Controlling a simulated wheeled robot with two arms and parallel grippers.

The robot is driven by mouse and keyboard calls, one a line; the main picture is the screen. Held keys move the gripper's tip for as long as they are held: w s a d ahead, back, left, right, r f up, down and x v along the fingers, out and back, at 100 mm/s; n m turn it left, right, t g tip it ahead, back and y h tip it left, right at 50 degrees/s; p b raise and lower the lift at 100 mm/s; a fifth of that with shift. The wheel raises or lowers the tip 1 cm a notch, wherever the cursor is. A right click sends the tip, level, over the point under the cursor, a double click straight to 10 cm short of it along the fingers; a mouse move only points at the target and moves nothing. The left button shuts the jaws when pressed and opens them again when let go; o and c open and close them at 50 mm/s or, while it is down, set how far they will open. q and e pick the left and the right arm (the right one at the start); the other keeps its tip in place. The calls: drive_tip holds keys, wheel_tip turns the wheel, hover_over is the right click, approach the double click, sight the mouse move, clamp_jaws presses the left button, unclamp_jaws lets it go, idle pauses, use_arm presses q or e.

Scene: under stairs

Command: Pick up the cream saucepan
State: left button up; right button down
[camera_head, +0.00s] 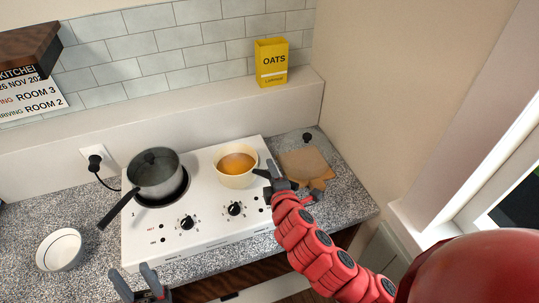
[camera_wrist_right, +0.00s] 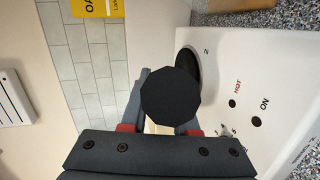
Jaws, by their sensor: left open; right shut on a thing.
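The cream saucepan (camera_head: 234,180) with orange contents shows upright over the right side of the white hob in the head view. My right gripper (camera_head: 272,182) is at its right side, shut on its dark handle. In the right wrist view the dark round handle end (camera_wrist_right: 172,96) fills the space between the fingers and hides most of the pan. A black burner (camera_wrist_right: 187,62) shows beside it there; whether the pan is clear of the hob I cannot tell for sure. My left gripper (camera_head: 138,284) is open and empty at the bottom edge of the head view.
A grey lidded saucepan (camera_head: 155,183) stands on the hob's (camera_head: 206,196) left burner, its handle pointing front left. A white bowl (camera_head: 60,250) is at left. A brown board (camera_head: 304,164) lies right of the hob. A yellow oats box (camera_head: 271,64) stands on the back ledge.

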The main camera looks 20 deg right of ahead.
drive_tip(key=p+v, duration=0.3)
drive_tip(key=shift+s+a, duration=0.1)
drive_tip(key=shift+a, duration=0.05)
drive_tip(key=shift+s+a+p, duration=0.2)
drive_tip(key=shift+s+p, duration=0.75)
drive_tip(key=shift+s, duration=0.4)
drive_tip(key=c, duration=1.4)
unclamp_jaws()
clamp_jaws()
